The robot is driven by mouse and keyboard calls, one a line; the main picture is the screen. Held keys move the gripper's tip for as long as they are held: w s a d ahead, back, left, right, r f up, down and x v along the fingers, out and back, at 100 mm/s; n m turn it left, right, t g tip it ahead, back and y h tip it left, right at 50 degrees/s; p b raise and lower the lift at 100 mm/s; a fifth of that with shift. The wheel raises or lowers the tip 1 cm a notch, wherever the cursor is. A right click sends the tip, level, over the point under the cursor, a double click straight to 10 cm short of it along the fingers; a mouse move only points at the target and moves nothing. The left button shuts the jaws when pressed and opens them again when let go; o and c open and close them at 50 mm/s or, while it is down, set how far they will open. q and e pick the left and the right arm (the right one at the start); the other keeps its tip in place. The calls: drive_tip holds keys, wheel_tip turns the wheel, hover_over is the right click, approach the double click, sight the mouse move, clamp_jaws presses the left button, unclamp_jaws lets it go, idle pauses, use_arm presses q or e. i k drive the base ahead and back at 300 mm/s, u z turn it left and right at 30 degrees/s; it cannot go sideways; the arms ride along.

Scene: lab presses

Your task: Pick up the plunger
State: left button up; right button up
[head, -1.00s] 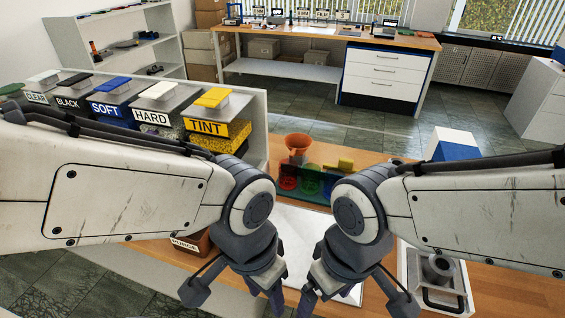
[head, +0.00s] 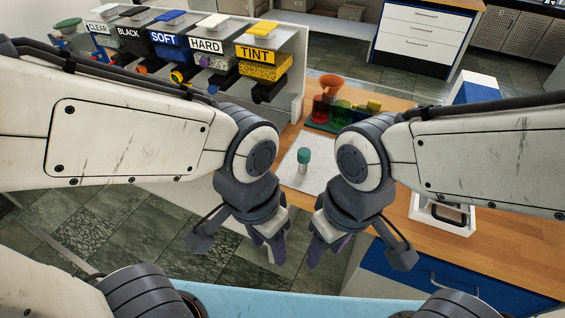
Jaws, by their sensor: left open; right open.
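No part in view can be surely told as the plunger. A small upright piece with a green top and pale lower body (head: 304,160) stands on the white mat (head: 288,177), between my two arms. A white tray (head: 472,229) on the bench at the right holds a part with a dark handle (head: 440,215), partly hidden by my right arm. My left gripper (head: 268,247) and my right gripper (head: 326,249) hang open and empty, pointing down, on the near side of the mat. Both are apart from these things.
A dispenser rack with CLEAR, BLACK, SOFT, HARD and TINT bins (head: 259,56) stands at the left. An orange funnel (head: 331,84) and a green holder (head: 340,110) stand behind the mat. A blue and white block (head: 476,90) is at the right.

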sight(304, 154)
drive_tip(key=u, duration=0.4)
drive_tip(key=i, duration=0.6)
drive_tip(key=u, duration=0.45)
drive_tip(key=k, duration=0.3)
drive_tip(key=z, duration=0.7)
drive_tip(key=i, duration=0.25)
drive_tip(key=u, duration=0.35)
